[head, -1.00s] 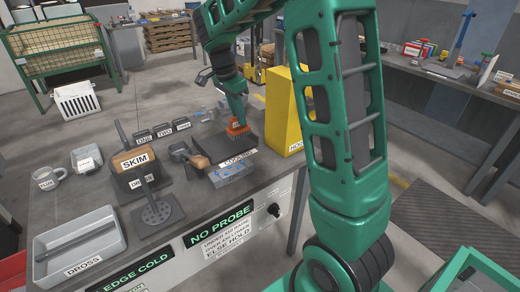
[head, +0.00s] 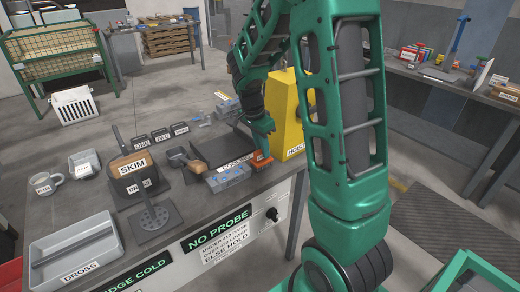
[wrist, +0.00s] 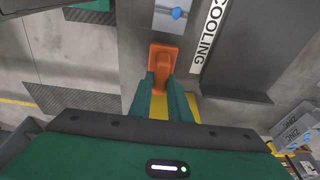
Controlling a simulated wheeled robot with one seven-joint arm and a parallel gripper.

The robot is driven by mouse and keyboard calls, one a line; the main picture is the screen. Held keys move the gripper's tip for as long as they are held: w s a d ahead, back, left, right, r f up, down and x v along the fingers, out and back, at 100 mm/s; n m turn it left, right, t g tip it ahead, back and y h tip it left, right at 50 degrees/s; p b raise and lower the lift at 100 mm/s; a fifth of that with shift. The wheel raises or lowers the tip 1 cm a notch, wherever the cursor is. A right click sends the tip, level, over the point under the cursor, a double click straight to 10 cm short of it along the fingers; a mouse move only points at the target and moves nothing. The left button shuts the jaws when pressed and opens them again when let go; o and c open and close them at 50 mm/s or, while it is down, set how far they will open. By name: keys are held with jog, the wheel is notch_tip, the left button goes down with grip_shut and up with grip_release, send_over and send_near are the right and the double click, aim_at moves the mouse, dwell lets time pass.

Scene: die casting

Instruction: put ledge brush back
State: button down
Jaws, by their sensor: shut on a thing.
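My gripper (head: 263,146) is shut on an orange piece (head: 262,160), which I take to be the ledge brush. It hangs near the bench's right end, just right of the COOLING plate's label. In the wrist view the orange brush (wrist: 163,62) sits between the fingertips (wrist: 165,92), pointing away from me, close to the COOLING label (wrist: 207,38). The brush's bristles cannot be made out. Whether it touches the bench is unclear.
The dark COOLING plate (head: 225,145) and a grey-blue block (head: 228,178) are beside the brush. A yellow box (head: 283,105) stands behind my gripper. The SKIM holder (head: 128,168), a scoop (head: 188,160) and the DROSS tray (head: 75,250) are further left on the bench.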

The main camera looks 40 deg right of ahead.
jog(key=c, duration=1.7)
grip_release()
jog(key=shift+o, duration=0.2)
jog(key=v, duration=1.2)
jog(key=s+f+n+y, duration=0.2)
jog(key=s+n, duration=0.9)
jog(key=s, duration=1.7)
jog(key=shift+s+a+y, duration=0.25)
jog(key=shift+a+y, duration=0.1)
jog(key=shift+y, duration=0.05)
jog(key=shift+f, duration=0.15)
